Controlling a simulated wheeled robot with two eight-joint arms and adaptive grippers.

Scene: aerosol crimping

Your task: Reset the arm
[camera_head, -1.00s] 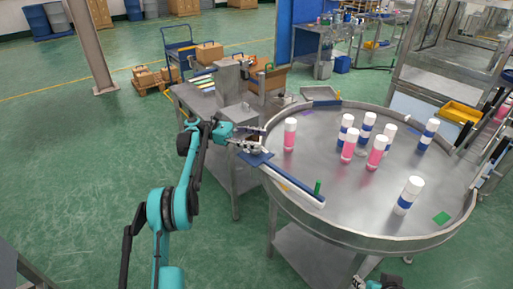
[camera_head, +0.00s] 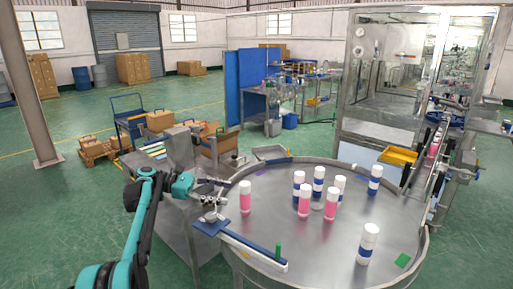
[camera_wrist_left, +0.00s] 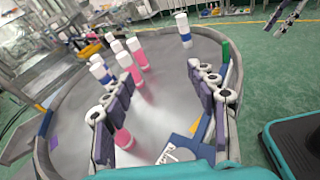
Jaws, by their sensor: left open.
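My left gripper (camera_head: 220,199) is open and empty at the left rim of the round metal table (camera_head: 300,262), beside a pink-and-white can (camera_head: 245,203). In the left wrist view its two fingers (camera_wrist_left: 152,92) are spread wide over the table. A pink can (camera_wrist_left: 123,140) shows close to the left finger, partly hidden by it; I see no grip on it.
More upright cans stand on the table: pink ones (camera_head: 305,205), blue-and-white ones (camera_head: 318,186) and one near the front (camera_head: 366,248). A blue-and-white guide bar (camera_head: 255,252) with a green post lies along the left rim. A machine cabinet (camera_head: 385,105) stands behind.

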